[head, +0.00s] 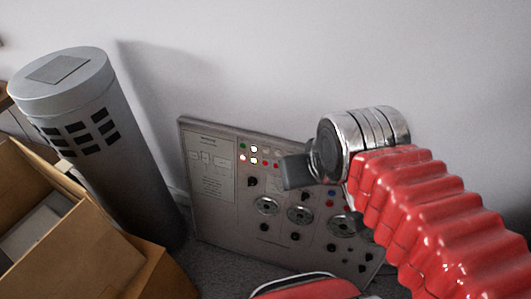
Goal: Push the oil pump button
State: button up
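A grey control panel (212,222) stands tilted against the wall in the middle of the head view. It bears rows of small lights, some lit green, white and red, along with round dials and several black knobs. Small blue and red buttons (330,199) show just below my wrist. The labels are too small to read, so I cannot tell which one is the oil pump button. My gripper (298,172) is a dark block in front of the panel's upper right part and hides some of it. Its fingers cannot be made out, and contact with the panel cannot be judged.
A tall grey cylinder (140,165) with dark square vents stands left of the panel. An open cardboard box (95,250) fills the lower left corner. A white wall (250,50) is behind the panel. A strip of grey floor shows at the panel's foot.

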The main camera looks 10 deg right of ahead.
grip_shut()
dwell(0.3)
dwell(1.1)
